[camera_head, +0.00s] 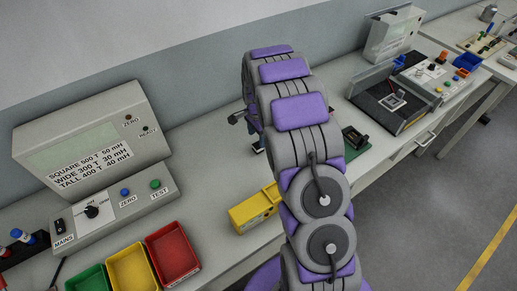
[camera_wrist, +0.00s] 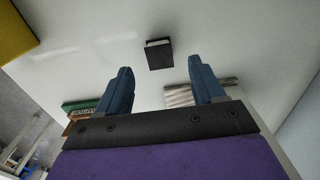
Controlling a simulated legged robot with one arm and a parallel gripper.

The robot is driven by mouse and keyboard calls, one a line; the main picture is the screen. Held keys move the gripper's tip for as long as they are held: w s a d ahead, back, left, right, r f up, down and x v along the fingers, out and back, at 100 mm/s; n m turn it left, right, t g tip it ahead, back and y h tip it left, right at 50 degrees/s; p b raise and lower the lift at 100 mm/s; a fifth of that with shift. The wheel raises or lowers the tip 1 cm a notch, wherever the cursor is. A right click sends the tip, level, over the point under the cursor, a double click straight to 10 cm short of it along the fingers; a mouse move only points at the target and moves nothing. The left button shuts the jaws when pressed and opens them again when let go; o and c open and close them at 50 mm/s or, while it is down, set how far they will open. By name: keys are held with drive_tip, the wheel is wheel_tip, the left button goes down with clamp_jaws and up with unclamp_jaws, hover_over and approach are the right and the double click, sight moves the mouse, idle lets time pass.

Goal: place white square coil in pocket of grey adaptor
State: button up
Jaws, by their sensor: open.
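My gripper (camera_wrist: 160,85) is open, its two blue fingers spread with nothing between them. It hangs over the pale bench. In the wrist view a small dark block (camera_wrist: 160,56) with a whitish strip along its top edge stands beyond the fingertips, apart from them. I cannot tell whether it is the grey adaptor. In the head view a small pale square frame (camera_head: 391,102) lies on a dark surface at the right; it may be the white square coil, but it is too small to be sure. My arm hides most of the gripper in the head view.
A grey meter (camera_head: 92,138) stands at the left, with red (camera_head: 172,254), yellow (camera_head: 131,270) and green bins before it. A yellow box (camera_head: 254,209) sits near the bench's front edge. In the wrist view, a striped piece (camera_wrist: 180,97) lies partly behind the right finger.

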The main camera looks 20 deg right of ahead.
sight(258, 145)
drive_tip(key=f, duration=0.2)
drive_tip(key=f+b, duration=0.1)
drive_tip(key=f, duration=0.1)
drive_tip(key=shift+w+d+f, duration=0.1)
drive_tip(key=shift+d+f, duration=0.1)
drive_tip(key=shift+f, duration=0.15)
drive_tip(key=shift+d+f, duration=0.1)
drive_tip(key=shift+d, duration=0.45)
drive_tip(key=shift+a, duration=0.7)
drive_tip(key=c, duration=0.6)
drive_tip(key=shift+c, duration=0.7)
drive_tip(key=shift+d, duration=0.5)
drive_tip(key=c, duration=0.5)
